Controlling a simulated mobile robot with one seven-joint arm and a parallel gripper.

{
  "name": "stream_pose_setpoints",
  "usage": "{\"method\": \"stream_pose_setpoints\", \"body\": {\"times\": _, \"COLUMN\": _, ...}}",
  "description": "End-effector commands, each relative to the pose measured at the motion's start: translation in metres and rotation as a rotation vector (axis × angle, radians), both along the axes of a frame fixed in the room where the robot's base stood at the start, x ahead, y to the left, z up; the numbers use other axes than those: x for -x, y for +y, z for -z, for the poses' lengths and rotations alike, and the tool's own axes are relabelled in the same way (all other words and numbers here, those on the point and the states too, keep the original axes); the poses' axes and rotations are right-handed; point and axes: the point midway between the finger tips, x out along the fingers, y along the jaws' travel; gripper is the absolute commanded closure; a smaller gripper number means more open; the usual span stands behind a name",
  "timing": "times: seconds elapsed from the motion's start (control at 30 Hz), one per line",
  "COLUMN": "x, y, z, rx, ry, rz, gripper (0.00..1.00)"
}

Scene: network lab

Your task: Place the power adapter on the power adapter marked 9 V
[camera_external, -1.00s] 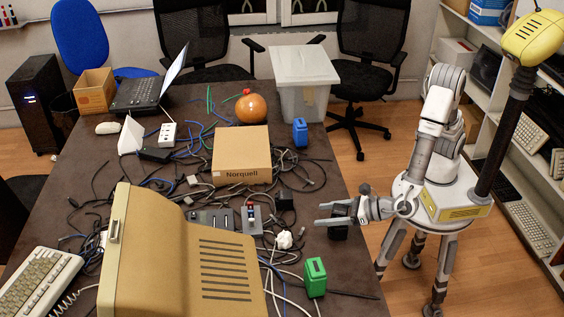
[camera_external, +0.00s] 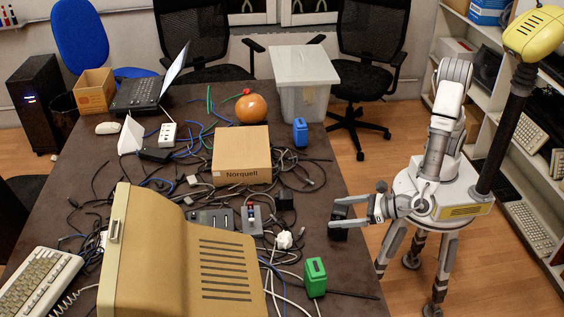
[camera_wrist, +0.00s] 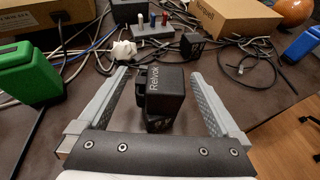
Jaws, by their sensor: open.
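A black power adapter (camera_wrist: 165,88) with "Revox" on its side is between my open fingers in the wrist view, apart from both. It appears to rest on a second black adapter (camera_wrist: 158,123), mostly hidden beneath it; its marking cannot be read. The black adapters (camera_external: 338,234) show as one dark shape at the table's right edge. My gripper (camera_external: 332,212) is open around the upper one, and in the wrist view its fingers (camera_wrist: 159,74) straddle it. Another black adapter (camera_wrist: 192,46) with small print lies farther back; no 9 V mark is legible.
A green box (camera_external: 315,277) stands nearer on the table (camera_external: 345,292). A grey switch block (camera_external: 251,219), a white plug (camera_external: 284,240) and loose cables lie left of my gripper.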

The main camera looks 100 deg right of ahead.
Motion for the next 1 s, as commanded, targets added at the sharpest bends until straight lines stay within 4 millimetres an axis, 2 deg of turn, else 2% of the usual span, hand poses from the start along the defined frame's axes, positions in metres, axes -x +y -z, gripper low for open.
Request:
{"method": "stream_pose_setpoints", "body": {"times": 0.1, "x": 0.024, "y": 0.011, "z": -0.014, "rx": -0.001, "ry": -0.001, "rz": -0.005, "gripper": 0.0}}
{"method": "stream_pose_setpoints", "body": {"times": 0.3, "x": 0.053, "y": 0.022, "z": -0.025, "rx": 0.0, "ry": 0.0, "rz": -0.003, "gripper": 0.0}}
{"method": "stream_pose_setpoints", "body": {"times": 0.5, "x": 0.064, "y": 0.026, "z": -0.029, "rx": 0.0, "ry": 0.0, "rz": 0.0, "gripper": 0.0}}
{"method": "stream_pose_setpoints", "body": {"times": 0.67, "x": 0.064, "y": 0.025, "z": -0.03, "rx": -0.003, "ry": 0.0, "rz": 0.007, "gripper": 0.0}}
{"method": "stream_pose_setpoints", "body": {"times": 0.77, "x": 0.061, "y": 0.01, "z": -0.037, "rx": -0.039, "ry": 0.0, "rz": 0.064, "gripper": 0.0}}
{"method": "stream_pose_setpoints", "body": {"times": 0.83, "x": 0.059, "y": -0.015, "z": -0.046, "rx": -0.1, "ry": 0.0, "rz": 0.158, "gripper": 0.0}}
{"method": "stream_pose_setpoints", "body": {"times": 1.0, "x": 0.068, "y": -0.103, "z": -0.072, "rx": -0.361, "ry": -0.012, "rz": 0.521, "gripper": 0.0}}
